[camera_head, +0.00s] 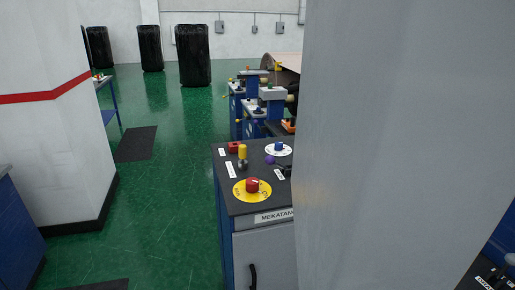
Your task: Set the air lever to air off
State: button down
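A control cabinet with a dark top (228,184) stands in the middle of the view, its right part hidden behind a pale grey pillar. On it are a yellow-topped lever (242,152), a purple ball (270,160) by a dark part, a red knob on a yellow disc (252,186), a blue knob on a white disc (279,147) and a small red block (234,147). The labels by the controls are too small to read, so I cannot tell which is the air lever or how it is set. My gripper is not in view.
The grey pillar (400,140) fills much of the right side. A white wall with a red stripe (50,150) stands at left. Green floor (165,225) is open between them. More blue stations (256,110) and black-wrapped rolls (193,55) stand behind.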

aim_at(269, 160)
jog(key=i, duration=2.6)
jog(key=u, duration=0.35)
jog(key=k, duration=0.45)
jog(key=z, duration=0.05)
